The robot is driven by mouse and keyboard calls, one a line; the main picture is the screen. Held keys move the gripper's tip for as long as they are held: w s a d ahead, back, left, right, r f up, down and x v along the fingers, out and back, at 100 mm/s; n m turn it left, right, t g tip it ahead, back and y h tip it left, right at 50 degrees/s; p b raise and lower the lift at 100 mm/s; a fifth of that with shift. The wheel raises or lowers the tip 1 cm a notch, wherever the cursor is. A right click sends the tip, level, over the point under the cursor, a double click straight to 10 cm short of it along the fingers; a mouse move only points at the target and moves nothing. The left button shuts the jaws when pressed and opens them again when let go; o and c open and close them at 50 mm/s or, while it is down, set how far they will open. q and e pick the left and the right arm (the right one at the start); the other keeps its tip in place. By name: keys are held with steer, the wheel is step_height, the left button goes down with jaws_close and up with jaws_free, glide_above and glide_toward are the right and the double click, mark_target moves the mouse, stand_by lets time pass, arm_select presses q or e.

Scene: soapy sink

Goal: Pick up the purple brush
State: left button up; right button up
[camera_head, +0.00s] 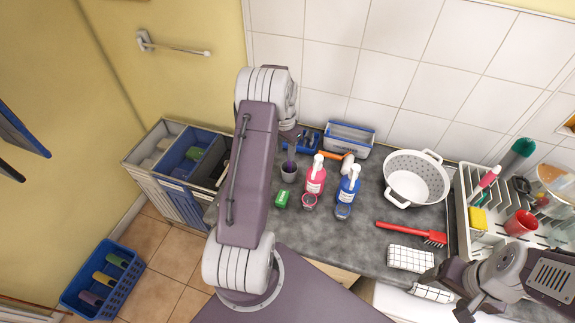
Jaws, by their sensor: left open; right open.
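A slim purple brush handle (291,154) stands up out of a small grey cup (289,172) on the dark counter, just right of my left arm. The lower part of the brush is hidden inside the cup. My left arm rises large through the middle of the view, left of the cup. My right gripper (456,292) is at the lower right, by the checkered cloths. It is open and empty, far from the purple brush.
A green sponge (282,199), pink bottle (316,176) and blue bottle (349,185) stand close to the cup. A white colander (416,180), red brush (411,233) and dish rack (462,221) are further right. Bins (158,190) stand left.

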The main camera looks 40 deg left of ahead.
mark_target(290, 165)
arm_select(q)
steer(key=w+f+p, duration=0.1)
steer(key=f, duration=0.1)
steer(key=w+f+p, duration=0.1)
steer(key=f, duration=0.1)
steer(key=w+f+p, duration=0.1)
steer(key=f, duration=0.1)
steer(key=shift+w+d+f, duration=0.1)
steer(key=shift+d, duration=0.1)
steer(key=shift+s, duration=0.65)
steer(key=shift+w+a, duration=0.1)
steer(key=shift+w, duration=0.05)
steer(key=c, duration=0.7)
steer(key=shift+w+f, duration=0.1)
steer(key=shift+w, duration=0.2)
jaws_close()
steer(key=shift+s, duration=0.15)
arm_select(e)
steer(key=w+r, duration=0.2)
steer(key=shift+w+r, duration=0.15)
steer(key=shift+w, duration=0.15)
